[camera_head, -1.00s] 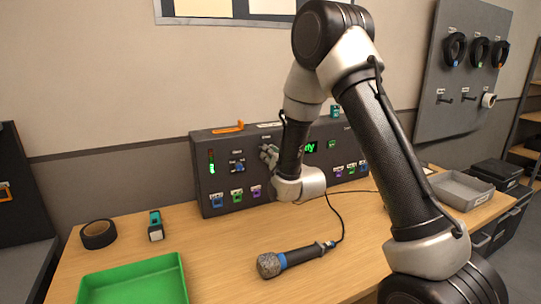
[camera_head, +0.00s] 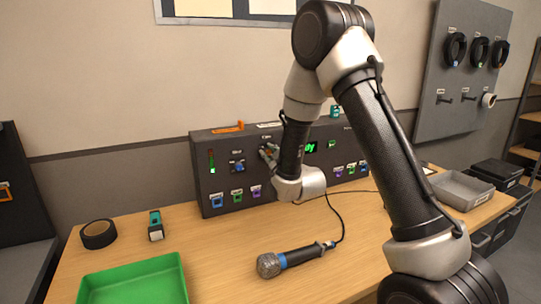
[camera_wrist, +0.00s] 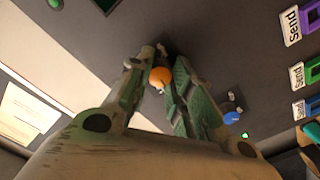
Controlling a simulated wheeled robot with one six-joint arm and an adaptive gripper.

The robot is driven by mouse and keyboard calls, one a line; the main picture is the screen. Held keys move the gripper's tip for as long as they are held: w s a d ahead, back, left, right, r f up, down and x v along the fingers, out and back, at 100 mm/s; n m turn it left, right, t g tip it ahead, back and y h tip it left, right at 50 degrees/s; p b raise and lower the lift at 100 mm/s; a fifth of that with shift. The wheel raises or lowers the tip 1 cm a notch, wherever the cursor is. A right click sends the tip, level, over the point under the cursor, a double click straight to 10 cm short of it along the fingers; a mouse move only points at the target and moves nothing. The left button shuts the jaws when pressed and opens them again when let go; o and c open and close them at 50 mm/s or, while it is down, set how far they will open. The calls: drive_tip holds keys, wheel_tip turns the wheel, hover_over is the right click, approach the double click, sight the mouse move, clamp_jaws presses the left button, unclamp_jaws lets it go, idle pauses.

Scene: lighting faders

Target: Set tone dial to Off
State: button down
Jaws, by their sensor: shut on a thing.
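A dark control panel (camera_head: 217,182) stands on the table against the wall. My gripper (camera_head: 268,152) is at its front face, right of a blue dial (camera_head: 237,167). In the wrist view, my gripper (camera_wrist: 163,66) has its two fingers closed on either side of an orange dial (camera_wrist: 160,77). The blue dial (camera_wrist: 231,117) also shows there, apart from the fingers. Small labels sit above the dials, but I cannot read them surely, nor the orange dial's setting. The fingers partly hide the orange dial in the head view.
Several coloured send controls (camera_head: 238,195) line the panel's lower edge. A microphone (camera_head: 290,260) with a cable lies in front. A green tray (camera_head: 132,262), black tape (camera_head: 98,234) and a grey tray (camera_head: 462,186) are also on the table.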

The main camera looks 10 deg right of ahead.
drive_tip(key=n, duration=0.5)
drive_tip(key=shift+f+n, duration=0.2)
drive_tip(key=shift+n, duration=0.1)
drive_tip(key=n, duration=0.5)
drive_tip(key=shift+d, duration=0.1)
drive_tip(key=shift+n, duration=0.3)
drive_tip(key=c, duration=1.2)
unclamp_jaws()
drive_tip(key=shift+r, duration=0.1)
drive_tip(key=shift+c, duration=0.2)
drive_tip(key=s+d, duration=0.1)
drive_tip(key=s, duration=0.6)
drive_tip(key=shift+s+d, duration=0.2)
